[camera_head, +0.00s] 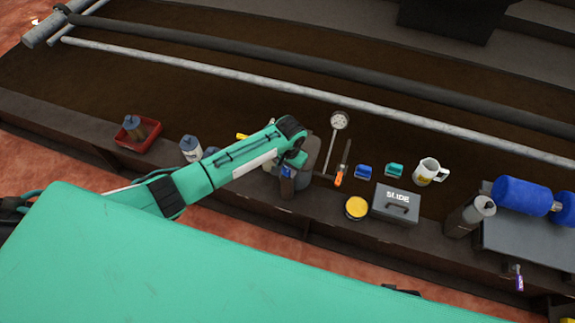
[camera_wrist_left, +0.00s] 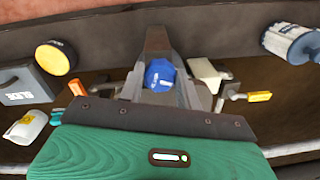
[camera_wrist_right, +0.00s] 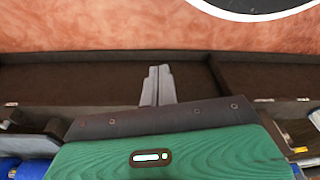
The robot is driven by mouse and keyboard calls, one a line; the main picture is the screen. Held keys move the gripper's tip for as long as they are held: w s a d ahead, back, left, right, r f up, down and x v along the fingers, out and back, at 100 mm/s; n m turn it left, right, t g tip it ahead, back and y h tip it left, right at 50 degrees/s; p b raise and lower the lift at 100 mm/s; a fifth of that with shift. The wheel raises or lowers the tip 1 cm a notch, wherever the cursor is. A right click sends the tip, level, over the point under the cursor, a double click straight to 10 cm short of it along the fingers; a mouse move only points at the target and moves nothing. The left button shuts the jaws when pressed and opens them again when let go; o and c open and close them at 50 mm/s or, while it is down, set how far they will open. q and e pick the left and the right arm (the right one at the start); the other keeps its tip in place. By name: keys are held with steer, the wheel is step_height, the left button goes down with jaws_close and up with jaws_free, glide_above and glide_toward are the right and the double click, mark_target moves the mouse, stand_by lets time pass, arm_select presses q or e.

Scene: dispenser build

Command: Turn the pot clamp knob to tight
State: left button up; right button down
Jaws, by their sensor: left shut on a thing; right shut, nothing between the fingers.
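A blue knob (camera_wrist_left: 160,74) sits between the fingers of my left gripper (camera_wrist_left: 159,62) in the left wrist view. The fingers are shut on it, one on each side. In the head view my left gripper (camera_head: 289,174) reaches down to the bench, and a bit of blue shows there. A grey rounded body, apparently the pot (camera_head: 312,150), stands right behind the gripper and is partly hidden. Any tightness mark on the knob is too small to read. My right gripper (camera_wrist_right: 158,82) is shut and empty over the dark bench in the right wrist view.
A yellow-topped round tin (camera_head: 357,208), a grey box marked SLIDE (camera_head: 396,203), an orange-handled tool (camera_head: 340,175) and a white mug (camera_head: 429,172) stand right of my left gripper. A bottle (camera_head: 190,148) and a red tray (camera_head: 138,145) are to its left.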

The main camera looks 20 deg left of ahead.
mark_target(289, 170)
steer(key=shift+f, duration=0.2)
arm_select(q)
steer(key=o, duration=1)
steer(key=shift+r, duration=0.2)
step_height(289, 170, up, 13)
steer(key=p, duration=0.1)
steer(key=shift+d+r+p, duration=0.2)
steer(key=shift+d+p, duration=0.1)
steer(key=shift+p, duration=0.1)
arm_select(e)
steer(key=f, duration=0.1)
steer(key=s+f, duration=0.1)
steer(key=f, duration=0.1)
steer(key=d+f, duration=0.1)
steer(key=f, duration=0.1)
steer(key=shift+s+f, duration=0.25)
steer(key=shift+s, duration=0.15)
